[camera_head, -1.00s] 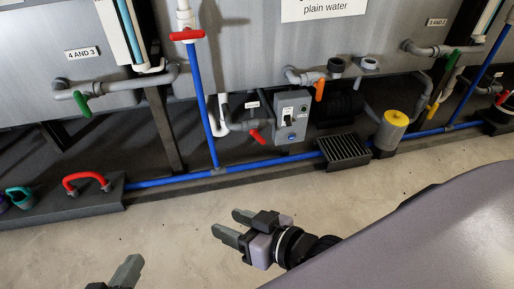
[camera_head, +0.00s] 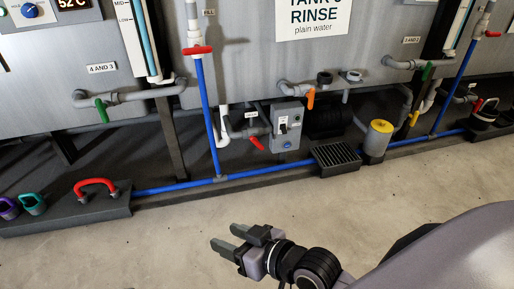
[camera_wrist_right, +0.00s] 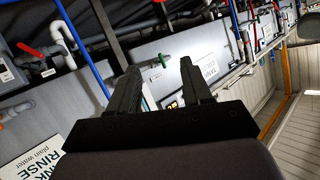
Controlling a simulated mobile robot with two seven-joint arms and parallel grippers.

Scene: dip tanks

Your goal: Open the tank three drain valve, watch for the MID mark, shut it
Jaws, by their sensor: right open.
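The grey tank labelled 3 RINSE (camera_head: 240,60) fills the upper middle of the head view. Below it, a grey pipe carries a red lever (camera_head: 257,143) beside a small label too small to read. An orange lever (camera_head: 310,99) sits on another pipe under the tank. The level gauge (camera_head: 137,42) at upper left has MID and LOW marks; its liquid level is unclear. My right gripper (camera_head: 226,241) is open and empty over the floor, well in front of the valves. Its spread fingers also show in the right wrist view (camera_wrist_right: 158,85). My left gripper is out of view.
A grey switch box (camera_head: 287,128) stands beside the red lever. A blue pipe (camera_head: 260,173) runs low along the tanks. A floor grate (camera_head: 337,157) and yellow-topped cylinder (camera_head: 378,138) stand right. Open floor lies in front.

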